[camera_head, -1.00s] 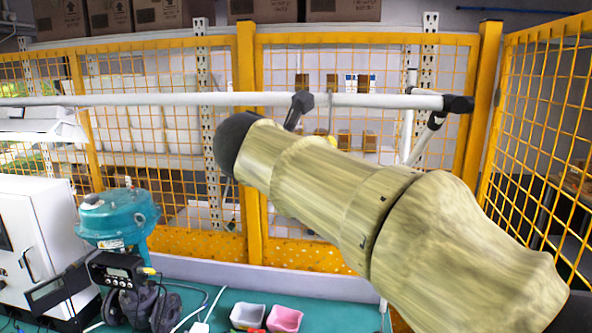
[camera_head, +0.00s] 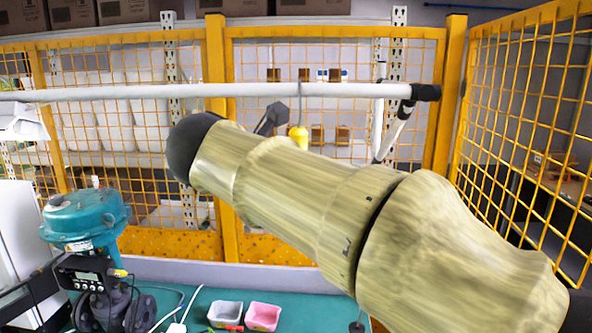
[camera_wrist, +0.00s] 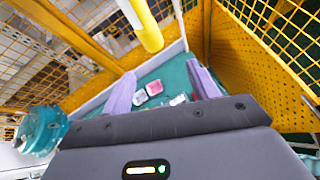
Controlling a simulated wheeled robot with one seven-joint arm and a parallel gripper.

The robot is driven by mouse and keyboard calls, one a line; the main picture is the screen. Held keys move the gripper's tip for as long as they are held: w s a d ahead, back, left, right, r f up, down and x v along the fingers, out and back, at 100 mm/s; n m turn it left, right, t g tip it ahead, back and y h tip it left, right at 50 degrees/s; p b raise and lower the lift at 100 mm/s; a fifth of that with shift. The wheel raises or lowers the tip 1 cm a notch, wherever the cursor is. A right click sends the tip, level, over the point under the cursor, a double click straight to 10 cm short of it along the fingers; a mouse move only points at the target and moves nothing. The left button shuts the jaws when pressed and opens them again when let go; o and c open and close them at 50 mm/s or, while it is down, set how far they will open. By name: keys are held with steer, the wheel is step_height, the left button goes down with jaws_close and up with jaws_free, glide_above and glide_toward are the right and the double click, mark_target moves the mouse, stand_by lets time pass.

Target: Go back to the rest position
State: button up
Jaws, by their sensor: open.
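My gripper (camera_wrist: 160,72) shows in the wrist view with its two purple fingers well apart. It is open, with nothing between the fingers. It points toward the green table (camera_wrist: 172,74) from above. In the head view my wood-patterned arm stretches from the lower right to the middle left, and the gripper itself cannot be seen. The teal valve positioner (camera_head: 86,220) stands at the left of the table, with a dark display unit on its front. Its teal top also shows at the left of the wrist view (camera_wrist: 42,130).
A grey tray (camera_head: 225,313) and a pink tray (camera_head: 262,316) sit on the table. A white rail (camera_head: 200,92) runs across above, with a yellow hanging piece (camera_head: 299,136) below it. Yellow mesh fencing (camera_head: 130,120) closes the back and right. A white cabinet (camera_head: 14,235) stands far left.

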steer(key=s+d+f+m+g+y, duration=0.1)
steer(key=d+f+m+g, duration=0.35)
steer(key=f, duration=0.65)
steer(key=d+f+m+g, duration=0.1)
steer(key=d+f+m, duration=0.55)
steer(key=f, duration=0.55)
steer(key=s+d+f+m+g+y, duration=0.1)
steer(key=s+d+f+m, duration=0.4)
steer(key=f+m, duration=0.3)
steer(key=s+d+f+m+g+y, duration=0.1)
steer(key=s+d+f+m+g, duration=0.1)
steer(key=s+d+f+m, duration=0.2)
steer(key=s+f+m, duration=0.3)
steer(key=f+m, duration=0.1)
steer(key=m, duration=0.3)
steer(key=shift+s+d+f+m+y+b, duration=0.25)
steer(key=shift+s+d+m+y+b, duration=0.05)
steer(key=shift+d+y+b, duration=0.1)
steer(key=shift+a, duration=0.1)
